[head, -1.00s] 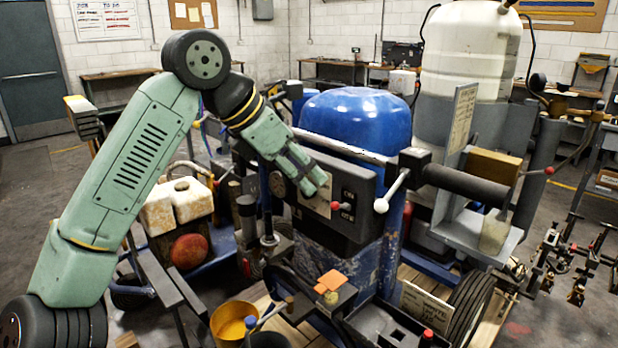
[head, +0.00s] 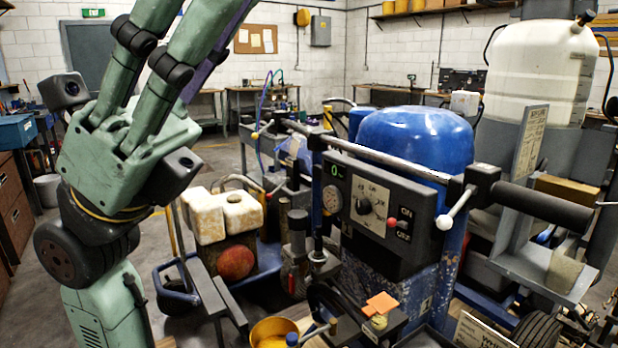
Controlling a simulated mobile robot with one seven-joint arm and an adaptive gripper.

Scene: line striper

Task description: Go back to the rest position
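My gripper (head: 165,60) is raised at the upper left of the head view, well to the left of the line striper. Its green fingers with dark joints point up, and their tips are cut off by the top edge, so I cannot tell how far apart they are. No held object shows. The line striper's control panel (head: 375,212) is clear of my arm, with a dial (head: 365,206), a lit display (head: 334,170), an ON/OFF switch (head: 404,224) and a red button (head: 391,223). A white-knobbed lever (head: 445,222) is beside it.
A blue tank (head: 415,137) and a large white tank (head: 540,75) stand behind the panel. A white jug (head: 240,213) and a yellow bucket (head: 273,333) are near my arm. Drawers (head: 8,225) stand at the far left. Floor shows between them and the machine.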

